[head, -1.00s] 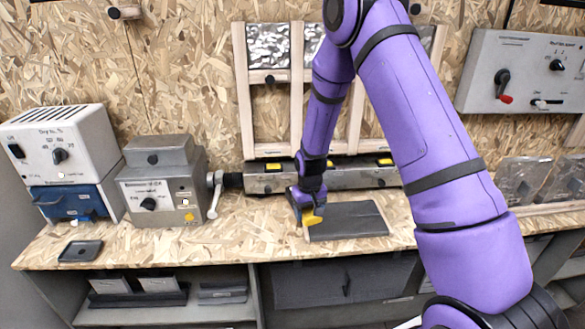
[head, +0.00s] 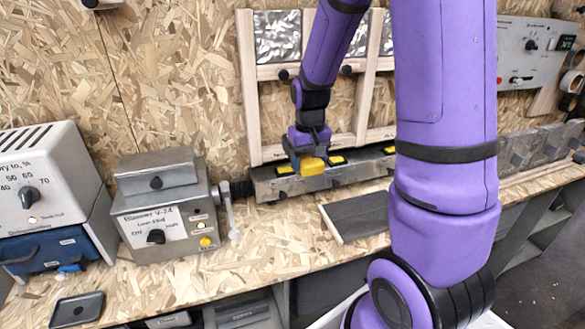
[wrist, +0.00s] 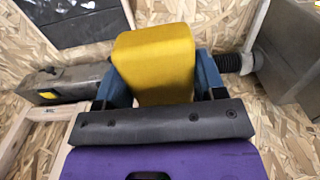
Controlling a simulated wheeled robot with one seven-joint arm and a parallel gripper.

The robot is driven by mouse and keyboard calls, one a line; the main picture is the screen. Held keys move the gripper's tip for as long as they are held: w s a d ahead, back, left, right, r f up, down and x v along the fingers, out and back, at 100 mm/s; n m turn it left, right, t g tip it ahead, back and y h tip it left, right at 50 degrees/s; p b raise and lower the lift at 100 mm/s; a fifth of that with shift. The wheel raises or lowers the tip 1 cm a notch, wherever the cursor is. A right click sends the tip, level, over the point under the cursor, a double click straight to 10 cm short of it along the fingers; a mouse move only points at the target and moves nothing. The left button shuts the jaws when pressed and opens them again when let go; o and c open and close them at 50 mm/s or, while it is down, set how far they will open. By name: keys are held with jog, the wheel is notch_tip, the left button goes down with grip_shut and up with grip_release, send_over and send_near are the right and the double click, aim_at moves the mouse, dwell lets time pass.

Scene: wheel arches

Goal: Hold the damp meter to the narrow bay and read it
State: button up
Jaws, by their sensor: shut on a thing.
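My gripper (head: 308,155) is shut on the yellow damp meter (head: 312,166). It holds the meter above the bench, in front of the long grey metal rail. In the wrist view the yellow block (wrist: 155,62) sits between the two blue-grey fingers, and no reading shows on the faces in view. Behind is a pale wooden stud frame (head: 251,90) with bays side by side against the chipboard wall. The meter is below and in front of these bays, apart from the wall. My arm covers part of the frame, so I cannot tell which bay is the narrow one.
The grey rail (head: 285,190) with yellow-topped blocks runs along the wall. A grey machine with a lever (head: 155,205) stands left, beside a white-and-blue unit (head: 40,185). A dark mat (head: 358,217) lies on the bench, partly behind my arm. A small black tray (head: 75,310) lies front left.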

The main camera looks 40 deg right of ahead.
jog(key=shift+w+a+r, duration=0.1)
jog(key=shift+a+r, duration=0.1)
jog(key=shift+r, duration=0.1)
jog(key=shift+w, duration=0.25)
jog(key=w+d, duration=0.3)
jog(key=w, duration=0.9)
jog(key=shift+d, duration=0.3)
jog(key=shift+w+d, duration=0.1)
jog(key=shift+w, duration=0.35)
dwell(0.6)
jog(key=shift+s+a, duration=0.45)
jog(key=shift+s, duration=1.15)
jog(key=shift+s+a, duration=0.5)
jog(key=shift+s, duration=1.1)
jog(key=shift+s+a, duration=0.45)
jog(key=shift+s, duration=1.15)
jog(key=shift+s, duration=0.1)
